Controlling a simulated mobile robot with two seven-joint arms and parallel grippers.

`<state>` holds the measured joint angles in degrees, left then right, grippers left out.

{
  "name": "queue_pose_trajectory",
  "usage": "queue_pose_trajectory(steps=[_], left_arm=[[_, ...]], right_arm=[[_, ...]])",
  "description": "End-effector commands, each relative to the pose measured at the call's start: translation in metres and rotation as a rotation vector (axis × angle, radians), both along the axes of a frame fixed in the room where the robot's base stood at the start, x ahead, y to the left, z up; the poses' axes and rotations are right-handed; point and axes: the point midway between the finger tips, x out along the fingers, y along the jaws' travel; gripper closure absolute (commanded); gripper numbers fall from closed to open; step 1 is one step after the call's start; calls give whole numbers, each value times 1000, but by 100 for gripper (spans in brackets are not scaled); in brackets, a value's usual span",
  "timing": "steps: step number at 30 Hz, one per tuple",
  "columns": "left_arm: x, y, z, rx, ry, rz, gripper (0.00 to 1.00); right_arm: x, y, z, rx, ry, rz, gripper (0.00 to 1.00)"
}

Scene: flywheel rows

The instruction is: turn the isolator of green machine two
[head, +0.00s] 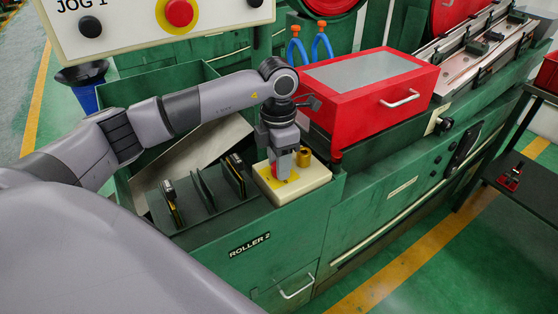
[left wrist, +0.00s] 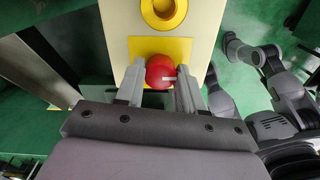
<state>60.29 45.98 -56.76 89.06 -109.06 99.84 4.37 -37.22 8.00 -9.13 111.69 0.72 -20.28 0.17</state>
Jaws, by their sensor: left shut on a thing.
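The isolator is a red knob (left wrist: 160,72) with a pale mark, on a yellow plate (left wrist: 140,48) fixed to a cream box (head: 316,183). The box stands on the green machine labelled ROLLER 2 (head: 249,245). In the left wrist view the knob sits between the two fingers of my left gripper (left wrist: 158,88). In the head view my left gripper (head: 284,172) comes down from above and is shut on the knob, hiding most of it. I do not see my right gripper.
A yellow round part (head: 303,157) stands on the box beside the fingers. A red cabinet (head: 373,84) is close right of my gripper. A cream JOG 1 panel (head: 125,30) is at upper left.

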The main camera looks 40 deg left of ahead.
Motion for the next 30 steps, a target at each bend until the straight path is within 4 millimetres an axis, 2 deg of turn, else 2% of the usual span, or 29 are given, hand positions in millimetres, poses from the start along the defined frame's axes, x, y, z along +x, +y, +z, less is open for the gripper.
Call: queue_pose_trajectory(steps=[14, 15, 16, 17, 30], left_arm=[[1, 1, 1, 0, -3, 14, 93], [1, 1, 1, 0, -3, 14, 49], [1, 1, 1, 0, -3, 14, 40], [1, 1, 1, 0, -3, 14, 37], [0, 0, 0, 0, -1, 10, 37]], right_arm=[[0, 0, 0, 0, 0, 0, 100], [0, 0, 0, 0, 0, 0, 100], [0, 0, 0, 0, 0, 0, 100], [0, 0, 0, 0, 0, 0, 100], [0, 0, 0, 0, 0, 0, 100]])
